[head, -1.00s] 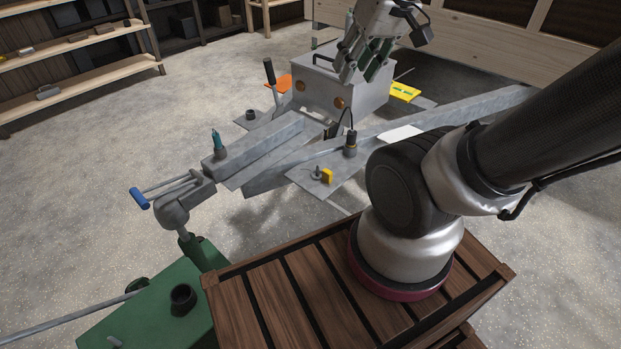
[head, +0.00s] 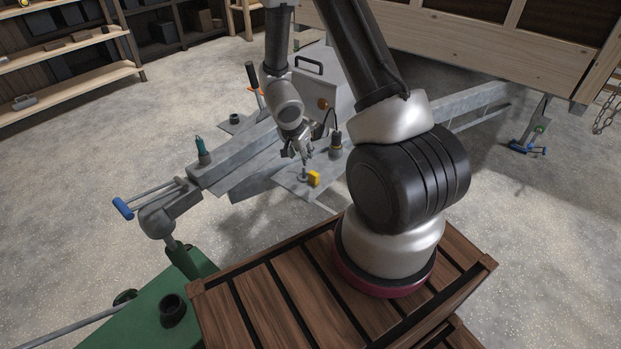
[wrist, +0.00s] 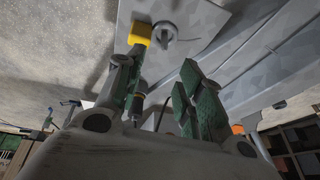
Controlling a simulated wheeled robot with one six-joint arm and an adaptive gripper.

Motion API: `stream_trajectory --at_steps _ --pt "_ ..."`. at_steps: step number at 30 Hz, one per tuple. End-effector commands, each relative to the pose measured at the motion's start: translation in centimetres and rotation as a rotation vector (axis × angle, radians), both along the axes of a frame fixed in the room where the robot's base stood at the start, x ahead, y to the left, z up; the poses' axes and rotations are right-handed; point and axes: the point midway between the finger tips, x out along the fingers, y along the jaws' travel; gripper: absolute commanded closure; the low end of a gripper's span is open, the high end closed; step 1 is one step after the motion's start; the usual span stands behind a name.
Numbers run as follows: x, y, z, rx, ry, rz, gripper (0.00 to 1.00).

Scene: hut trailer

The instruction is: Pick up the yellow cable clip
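The yellow cable clip (head: 314,179) stands on a flat grey plate (head: 323,196) of the trailer frame in the head view. In the wrist view the clip (wrist: 140,32) shows just beyond the tip of my left-hand finger. My gripper (head: 302,153) is above the plate, close to the clip and apart from it as far as I can tell. In the wrist view my gripper (wrist: 163,72) has its green-padded fingers spread, with nothing held between them.
A small grey knob-like piece (head: 303,175) stands right beside the clip; it also shows in the wrist view (wrist: 163,34). A dark cylinder with a cable (head: 336,143) stands behind the clip. A grey box (head: 325,112) and a teal-topped tool (head: 201,148) are on the frame.

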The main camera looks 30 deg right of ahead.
Motion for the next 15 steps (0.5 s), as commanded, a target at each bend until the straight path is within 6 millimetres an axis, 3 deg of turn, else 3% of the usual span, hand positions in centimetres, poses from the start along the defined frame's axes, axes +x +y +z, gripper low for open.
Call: stream_trajectory --at_steps 1,6,15 --pt "-0.8 -0.3 -1.3 -0.016 0.032 -0.027 0.62" --pt "-2.2 -1.0 -3.5 -0.048 0.081 -0.079 0.62" --pt "-1.8 -2.6 -7.0 -0.050 0.085 -0.082 0.62"
